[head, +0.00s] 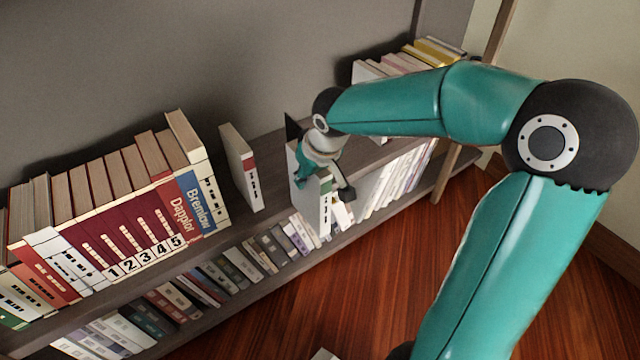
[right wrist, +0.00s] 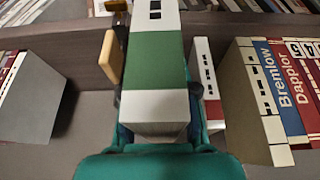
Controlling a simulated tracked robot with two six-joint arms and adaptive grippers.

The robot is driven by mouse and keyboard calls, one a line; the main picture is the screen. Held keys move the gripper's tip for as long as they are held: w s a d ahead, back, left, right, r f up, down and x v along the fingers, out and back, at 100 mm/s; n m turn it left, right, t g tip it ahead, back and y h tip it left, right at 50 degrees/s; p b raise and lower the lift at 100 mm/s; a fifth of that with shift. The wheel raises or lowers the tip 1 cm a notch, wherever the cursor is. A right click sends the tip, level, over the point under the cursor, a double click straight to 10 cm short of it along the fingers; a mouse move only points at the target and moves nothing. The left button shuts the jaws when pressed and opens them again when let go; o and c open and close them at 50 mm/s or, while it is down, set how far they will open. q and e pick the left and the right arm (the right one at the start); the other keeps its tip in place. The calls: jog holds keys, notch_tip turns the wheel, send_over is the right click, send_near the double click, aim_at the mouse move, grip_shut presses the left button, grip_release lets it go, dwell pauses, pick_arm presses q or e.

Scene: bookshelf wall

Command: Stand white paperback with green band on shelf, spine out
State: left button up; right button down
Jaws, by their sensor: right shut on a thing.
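The white paperback with the green band (head: 312,206) is upright in my right gripper (head: 322,172), at the front of the upper shelf board. Its spine faces out toward the room. The right wrist view shows the book's white and green side (right wrist: 157,62) between the fingers. My right gripper is shut on it from above, and the gripper hides part of its top. I cannot tell whether the book's bottom touches the shelf (head: 274,150). My left gripper is not in view.
A white book with a red band (head: 243,168) stands alone to the left of the held book. Further left is a row of red, blue and white books (head: 130,215). More books (head: 385,66) stand at the right end. The lower shelf holds many books (head: 235,270).

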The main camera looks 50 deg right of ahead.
jog(key=w+d+f+p, duration=0.1)
jog(key=w+d+p, duration=0.1)
jog(key=w, duration=0.6)
jog(key=w+d+f+p, duration=0.1)
jog(key=w+d+p, duration=0.1)
jog(key=w, duration=0.6)
jog(key=shift+w+p, duration=0.2)
jog(key=shift+p, duration=0.7)
jog(key=shift+r, duration=0.1)
jog(key=p, duration=0.3)
jog(key=shift+f, duration=0.2)
dwell(0.4)
jog(key=c, duration=0.8)
grip_release()
